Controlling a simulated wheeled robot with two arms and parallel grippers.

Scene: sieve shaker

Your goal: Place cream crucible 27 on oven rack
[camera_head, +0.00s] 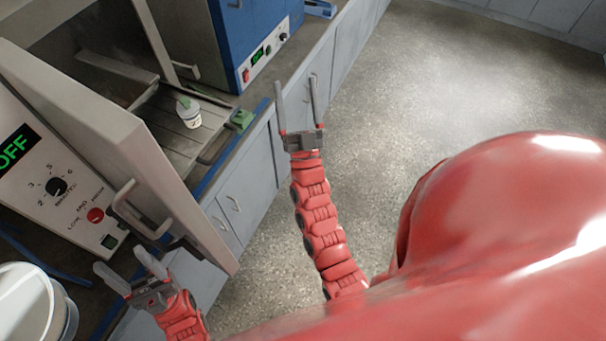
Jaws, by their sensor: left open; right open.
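A small cream-white crucible (189,118) with dark marking on its side stands upright on the slatted oven rack (170,141). Something green shows at its top; the number is too small to read. The rack extends out beside the open oven door (135,150). My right gripper (295,84) is open and empty, to the right of the crucible and apart from it, over the counter front and floor. My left gripper (123,262) is open and empty at the lower left, near the door's lower edge and its handle.
The oven control panel (55,185) reads OFF. A blue instrument (255,35) stands behind on the counter. A green object (243,118) sits near the counter edge. A white container (28,305) is at lower left. The floor (400,80) to the right is clear.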

